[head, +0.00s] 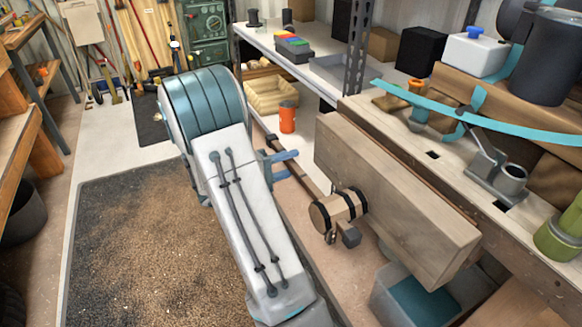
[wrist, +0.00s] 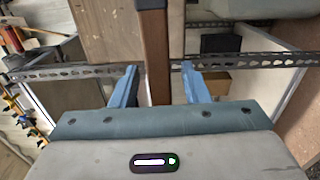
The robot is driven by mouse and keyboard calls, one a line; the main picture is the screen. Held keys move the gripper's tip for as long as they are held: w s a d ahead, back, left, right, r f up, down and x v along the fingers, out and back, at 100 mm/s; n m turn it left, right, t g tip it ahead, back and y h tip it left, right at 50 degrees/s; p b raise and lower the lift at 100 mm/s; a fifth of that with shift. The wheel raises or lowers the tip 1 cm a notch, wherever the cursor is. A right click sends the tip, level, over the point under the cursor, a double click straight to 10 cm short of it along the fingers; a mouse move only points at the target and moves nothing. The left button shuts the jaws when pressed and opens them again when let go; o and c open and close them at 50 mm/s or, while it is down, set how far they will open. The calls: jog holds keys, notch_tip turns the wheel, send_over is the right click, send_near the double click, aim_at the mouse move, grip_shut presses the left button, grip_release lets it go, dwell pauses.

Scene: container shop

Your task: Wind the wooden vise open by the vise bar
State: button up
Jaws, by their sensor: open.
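The wooden vise (head: 400,205) is a thick pale board along the front of the workbench. A round wooden hub with dark bands (head: 338,213) sticks out from its face. The brown vise bar (head: 311,183) runs through the hub, its long part slanting up and left and a dark block at its lower end. My gripper (head: 291,161) is open at the bar's upper part, with blue fingers. In the wrist view the bar (wrist: 153,45) stands upright between the two fingers, with a gap on both sides. The hub is not clearly seen there.
The workbench (head: 345,103) holds a turquoise strap (head: 500,128), a metal cup-like fitting (head: 510,178) and a green cylinder (head: 562,230). An orange can (head: 288,116) stands behind my gripper. A grey bin (head: 415,300) sits below the vise.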

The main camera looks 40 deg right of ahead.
jog(key=shift+x, duration=1.25)
